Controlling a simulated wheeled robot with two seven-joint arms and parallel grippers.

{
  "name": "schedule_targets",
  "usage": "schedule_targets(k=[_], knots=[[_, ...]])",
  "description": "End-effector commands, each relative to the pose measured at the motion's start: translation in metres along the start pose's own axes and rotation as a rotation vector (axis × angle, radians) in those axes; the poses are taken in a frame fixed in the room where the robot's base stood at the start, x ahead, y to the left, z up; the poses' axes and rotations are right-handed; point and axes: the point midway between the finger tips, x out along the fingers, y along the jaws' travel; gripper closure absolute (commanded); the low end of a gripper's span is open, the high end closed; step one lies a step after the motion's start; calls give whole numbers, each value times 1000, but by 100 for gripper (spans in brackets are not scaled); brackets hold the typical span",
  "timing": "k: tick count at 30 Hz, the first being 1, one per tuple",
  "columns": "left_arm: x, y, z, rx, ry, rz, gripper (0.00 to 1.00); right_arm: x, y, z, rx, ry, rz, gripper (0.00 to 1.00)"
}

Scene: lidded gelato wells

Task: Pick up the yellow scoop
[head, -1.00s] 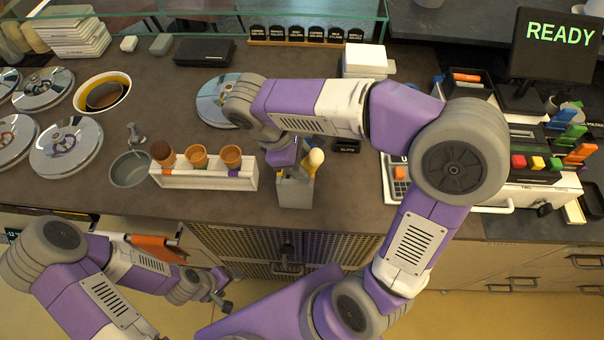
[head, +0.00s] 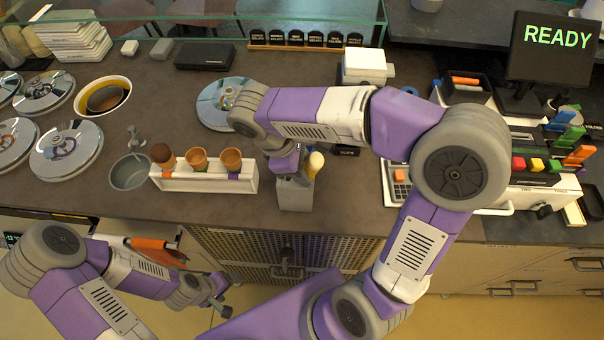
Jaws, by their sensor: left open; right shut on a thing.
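The yellow scoop (head: 315,162) shows its pale yellow end above the grey holder (head: 295,196) at the counter's front edge. My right gripper (head: 297,177) reaches down over the holder from the left of that end. It is shut on the scoop, though the grip itself is mostly hidden by the wrist. I cannot tell whether the scoop has been lifted at all. My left gripper (head: 217,297) is open and empty, low in front of the counter, well away from the scoop.
Round metal lids (head: 65,148) lie at the left. A lid (head: 215,105) lies behind my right wrist. A calculator (head: 400,190) is at the right.

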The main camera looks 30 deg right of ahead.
Motion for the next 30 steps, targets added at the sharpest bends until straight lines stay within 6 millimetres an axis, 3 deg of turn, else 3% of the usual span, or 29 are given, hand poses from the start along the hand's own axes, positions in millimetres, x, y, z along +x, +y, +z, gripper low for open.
schedule_targets(k=[1,5,15,23,30], knots=[[1,0,0,0,0,0,20,8,0,0,2,-9,-9,100],[-1,0,0,0,0,0,20,2,1,2,3,-9,-8,100],[-18,7,1,0,0,0,20,-62,9,26,2,-3,-2,100],[-32,12,1,0,0,0,20,-96,12,40,0,-4,-3,100],[-60,23,3,0,0,0,20,-124,15,52,-1,-4,-3,100]])
